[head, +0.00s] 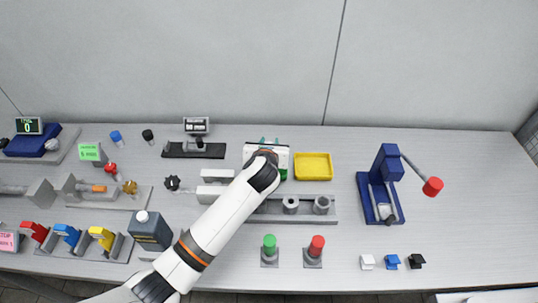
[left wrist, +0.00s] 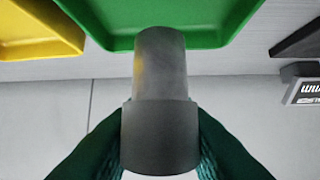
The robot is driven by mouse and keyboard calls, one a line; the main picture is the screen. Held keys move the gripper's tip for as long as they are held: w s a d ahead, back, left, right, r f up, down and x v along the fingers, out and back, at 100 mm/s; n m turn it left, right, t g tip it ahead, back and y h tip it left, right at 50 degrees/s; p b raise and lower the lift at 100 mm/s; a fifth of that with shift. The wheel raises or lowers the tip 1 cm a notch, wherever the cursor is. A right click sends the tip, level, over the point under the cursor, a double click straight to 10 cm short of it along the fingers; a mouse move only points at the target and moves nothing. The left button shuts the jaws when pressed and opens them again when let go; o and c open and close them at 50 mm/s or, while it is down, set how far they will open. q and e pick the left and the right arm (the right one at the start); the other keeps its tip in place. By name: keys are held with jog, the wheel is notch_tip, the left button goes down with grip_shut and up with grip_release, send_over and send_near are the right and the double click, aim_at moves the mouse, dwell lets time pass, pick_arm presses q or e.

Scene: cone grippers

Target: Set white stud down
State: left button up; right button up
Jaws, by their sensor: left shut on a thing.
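In the left wrist view the teal fingers (left wrist: 160,143) are shut around a stepped cylindrical stud (left wrist: 160,65), which looks grey there. Its narrower end points toward a green tray (left wrist: 185,25) and overlaps it in the picture; I cannot tell whether they touch. In the head view the arm hides the stud and most of the green tray. My right gripper is not in view.
A yellow tray (head: 313,167) stands right beside the gripper. A grey fixture with two round sockets (head: 307,207) lies in front. A blue press (head: 384,189) with a red-knobbed lever stands to the right. A small display stand (head: 196,127) is behind left. The bench's far right is clear.

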pick_arm(q)
jog(key=shift+f, duration=2)
jog(key=shift+f, duration=0.1)
jog(key=o, duration=1.1)
jog(key=shift+c, duration=0.2)
jog(key=v, duration=1.1)
jog(key=shift+s+a, duration=0.1)
jog(key=shift+s, duration=0.05)
jog(key=shift+s+r, duration=0.35)
